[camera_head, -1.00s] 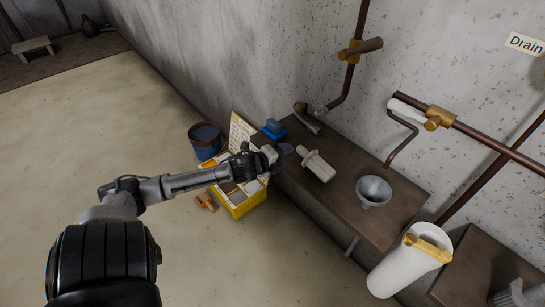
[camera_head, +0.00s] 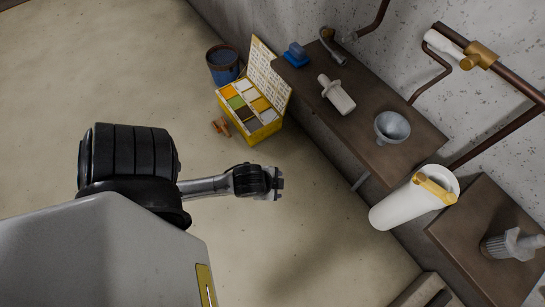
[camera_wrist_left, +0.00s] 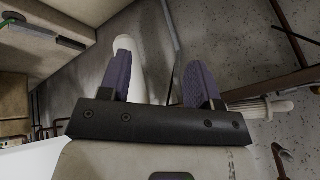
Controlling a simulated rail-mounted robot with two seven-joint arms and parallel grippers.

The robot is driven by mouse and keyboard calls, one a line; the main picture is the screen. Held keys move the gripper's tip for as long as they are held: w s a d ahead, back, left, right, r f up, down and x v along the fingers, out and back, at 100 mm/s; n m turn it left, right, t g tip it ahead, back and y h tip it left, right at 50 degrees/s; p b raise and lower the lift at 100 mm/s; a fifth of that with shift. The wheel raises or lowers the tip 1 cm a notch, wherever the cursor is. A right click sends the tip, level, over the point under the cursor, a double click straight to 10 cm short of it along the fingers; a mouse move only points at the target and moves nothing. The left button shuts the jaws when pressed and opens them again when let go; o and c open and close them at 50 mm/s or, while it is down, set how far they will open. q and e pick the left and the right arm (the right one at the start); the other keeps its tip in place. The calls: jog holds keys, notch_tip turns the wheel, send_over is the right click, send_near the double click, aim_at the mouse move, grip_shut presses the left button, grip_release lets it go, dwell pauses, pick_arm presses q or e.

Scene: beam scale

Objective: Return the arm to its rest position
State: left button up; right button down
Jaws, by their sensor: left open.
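My left gripper (camera_head: 276,184) is held out over the bare floor in the head view, left of the bench and clear of it. It is open and empty. In the left wrist view its two purple-padded fingers (camera_wrist_left: 160,78) stand apart. A white rounded shape shows behind them there, and I see no contact between it and the fingers. My left arm (camera_head: 205,187) is stretched to the right at the lower left of the head view. My right gripper is in neither view.
A dark bench (camera_head: 365,145) holds a blue object (camera_head: 296,55), a white fitting (camera_head: 337,95) and a grey funnel (camera_head: 391,127). A white cylinder (camera_head: 401,207) stands beside it. A yellow compartment box (camera_head: 260,133) and a bucket (camera_head: 222,66) are on the floor.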

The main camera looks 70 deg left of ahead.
pick_arm(q)
jog(key=s+d+r+n+g+h, duration=0.2)
jog(key=s+d+n, duration=0.15)
jog(key=d, duration=0.55)
notch_tip(320, 180, up, 26)
jog(key=p, duration=2.6)
jog(key=shift+f+m, duration=0.25)
jog(key=shift+m, duration=0.2)
jog(key=shift+s+a+f, duration=0.1)
jog(key=shift+c, duration=1.3)
